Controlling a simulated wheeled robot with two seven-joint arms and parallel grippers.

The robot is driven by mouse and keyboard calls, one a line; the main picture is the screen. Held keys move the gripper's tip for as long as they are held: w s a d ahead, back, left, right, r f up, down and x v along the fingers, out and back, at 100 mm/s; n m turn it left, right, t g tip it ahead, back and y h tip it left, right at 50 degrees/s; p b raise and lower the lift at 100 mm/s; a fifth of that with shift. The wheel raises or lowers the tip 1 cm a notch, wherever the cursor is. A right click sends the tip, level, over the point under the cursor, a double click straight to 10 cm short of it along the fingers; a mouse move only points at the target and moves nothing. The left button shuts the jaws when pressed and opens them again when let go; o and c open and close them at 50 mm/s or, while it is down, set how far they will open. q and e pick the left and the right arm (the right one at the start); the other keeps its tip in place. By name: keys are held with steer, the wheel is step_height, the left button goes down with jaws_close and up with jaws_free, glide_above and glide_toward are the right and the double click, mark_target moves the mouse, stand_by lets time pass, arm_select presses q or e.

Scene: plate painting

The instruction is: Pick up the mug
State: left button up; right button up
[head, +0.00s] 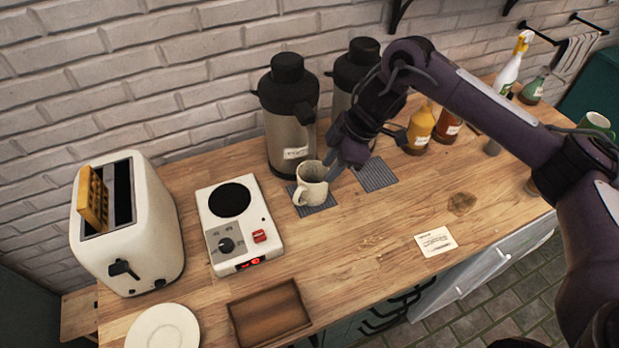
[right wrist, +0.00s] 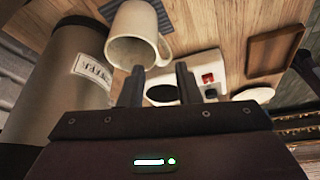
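A cream mug (head: 311,187) stands upright on a small grey mat (head: 318,209) in front of the left steel dispenser, its handle toward the lower left. My right gripper (head: 337,170) is just to the right of the mug's rim. In the right wrist view the mug (right wrist: 134,36) is just ahead of the fingertips, more in line with the left-hand finger. My right gripper's fingers (right wrist: 158,72) are spread apart with nothing between them. Whether a finger touches the mug cannot be told. My left gripper is not in view.
Two steel dispensers (head: 284,140) stand close behind the mug. A hot plate (head: 222,235) and toaster (head: 150,230) are to its left, a wooden tray (head: 268,312) in front. Sauce bottles (head: 420,128) and a green-and-white mug (head: 597,122) are farther right. The counter's middle right is mostly clear.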

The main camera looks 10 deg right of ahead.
mark_target(309, 189)
steer(key=p+x, duration=0.1)
steer(key=x, duration=0.5)
steer(key=shift+w+a+p, duration=0.2)
steer(key=shift+w+p, duration=0.05)
steer(key=shift+p, duration=0.1)
steer(key=shift+w+a+f, duration=0.1)
steer(key=shift+w+f, duration=0.05)
steer(key=shift+f, duration=0.3)
steer(key=shift+c, duration=0.4)
steer(key=c, duration=0.5)
jaws_close()
steer(key=shift+r, duration=0.1)
